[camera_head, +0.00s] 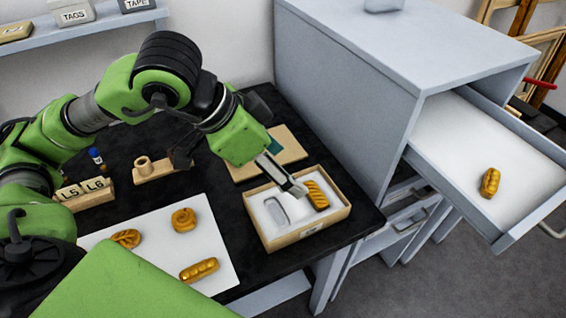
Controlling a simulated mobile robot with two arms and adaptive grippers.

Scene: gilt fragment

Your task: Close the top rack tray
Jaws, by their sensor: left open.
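The top rack tray (452,140) is a pale drawer at the top of the grey cabinet (350,75). It stands pulled out toward the lower right, with its handle at the right picture edge. A small gilt fragment (490,183) lies on the tray's white bottom near its front. My left gripper (298,188) is over the wooden box on the black table, open, well to the left of the tray. The cabinet side stands between them. My right gripper is not in view.
The wooden box (296,233) holds a gilt piece (317,195) beside an empty recess. Several gilt pieces lie on a white sheet (168,232). Lower drawers (405,215) sit under the tray, at least one partly out. Grey floor (440,285) is clear in front.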

